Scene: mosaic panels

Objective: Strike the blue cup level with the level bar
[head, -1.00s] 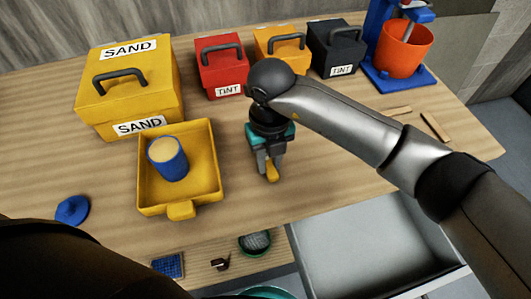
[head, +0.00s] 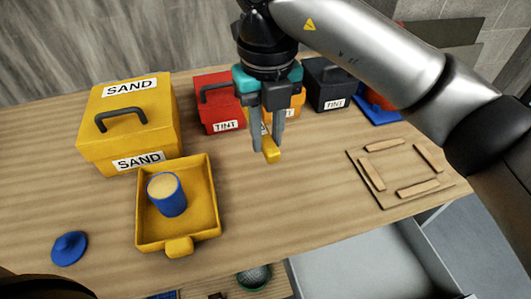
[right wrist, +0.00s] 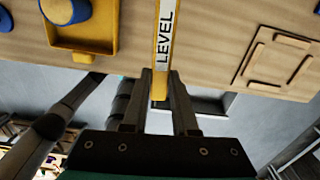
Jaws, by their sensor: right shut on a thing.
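The blue cup (head: 171,203) stands upright in the yellow tray (head: 149,239), with pale sand-coloured fill up to about its rim. The cup also shows in part at the top left of the right wrist view (right wrist: 68,12). My right gripper (head: 267,145) is shut on the yellow level bar (head: 271,152) and holds it in the air, to the right of the tray and apart from the cup. In the right wrist view the bar (right wrist: 163,50) shows its white LEVEL label and points away from the fingers. My left gripper is out of view.
The yellow SAND box (head: 105,143) stands behind the tray. A red TINT box (head: 220,107) and a black TINT box (head: 330,92) stand at the back. A blue lid (head: 69,247) lies at the left. A wooden frame (head: 385,201) lies at the right. The table's middle is clear.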

